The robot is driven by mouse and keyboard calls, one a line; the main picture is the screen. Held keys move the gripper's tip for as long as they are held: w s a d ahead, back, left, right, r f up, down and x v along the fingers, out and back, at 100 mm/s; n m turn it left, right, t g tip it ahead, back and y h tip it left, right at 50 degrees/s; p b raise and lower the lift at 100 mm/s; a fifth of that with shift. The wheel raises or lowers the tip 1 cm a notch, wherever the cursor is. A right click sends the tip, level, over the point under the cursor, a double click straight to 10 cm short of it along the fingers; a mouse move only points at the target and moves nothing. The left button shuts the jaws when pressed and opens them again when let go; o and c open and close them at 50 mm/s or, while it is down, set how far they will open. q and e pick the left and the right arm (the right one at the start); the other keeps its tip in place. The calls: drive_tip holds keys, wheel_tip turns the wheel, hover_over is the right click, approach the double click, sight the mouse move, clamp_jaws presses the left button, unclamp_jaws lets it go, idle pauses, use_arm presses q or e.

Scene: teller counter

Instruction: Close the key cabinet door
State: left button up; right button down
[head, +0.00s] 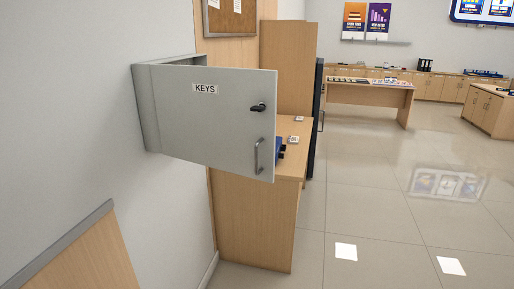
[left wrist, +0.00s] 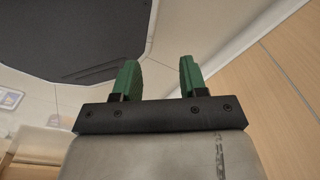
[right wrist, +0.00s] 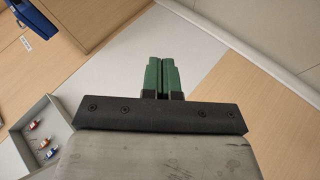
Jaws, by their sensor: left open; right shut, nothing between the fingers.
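The grey key cabinet (head: 144,108) is fixed to the wall at the left in the head view. Its door (head: 200,125), labelled KEYS, stands open and sticks out from the wall. The door has a dark lock knob (head: 258,107) and a bar handle (head: 257,155) near its free edge. In the right wrist view the open cabinet (right wrist: 17,140) shows at lower left, with several tagged keys inside. My right gripper (right wrist: 160,62) is shut and empty, apart from the cabinet. My left gripper (left wrist: 158,65) is open and empty. Neither gripper shows in the head view.
A wooden counter (head: 258,215) stands below and behind the door, with a blue item partly hidden by it. A tall wooden panel (head: 287,65) rises behind. A cork board (head: 230,18) hangs above. Open tiled floor (head: 350,210) lies to the right.

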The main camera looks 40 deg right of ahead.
drive_tip(key=w+r+n+t+p, duration=0.1)
drive_tip(key=w+r+n+t, duration=0.15)
drive_tip(key=r, duration=0.75)
drive_tip(key=w+r+n+t+p, duration=0.1)
drive_tip(key=w+r, duration=0.2)
drive_tip(key=r, duration=0.8)
drive_tip(key=n+t+y+p, duration=0.2)
drive_tip(key=n+t+p, duration=0.1)
drive_tip(key=n+t, duration=0.25)
approach(257, 159)
drive_tip(key=s+a+r, duration=0.2)
drive_tip(key=s+a, duration=0.3)
drive_tip(key=w+d+p, duration=0.1)
drive_tip(key=w, duration=0.3)
drive_tip(key=w+d+p, duration=0.1)
drive_tip(key=w+p, duration=0.1)
drive_tip(key=w, duration=0.2)
drive_tip(key=w+d+p, duration=0.1)
drive_tip(key=w+p, duration=0.1)
drive_tip(key=w, duration=0.2)
drive_tip(key=shift+d, duration=0.3)
use_arm(q)
wheel_tip(257, 159, up, 11)
drive_tip(key=shift+w+d+r, duration=0.15)
drive_tip(key=shift+d+r, duration=0.05)
use_arm(e)
drive_tip(key=shift+w+d+f, duration=0.1)
drive_tip(key=shift+w+d, duration=0.15)
drive_tip(key=shift+d, duration=0.15)
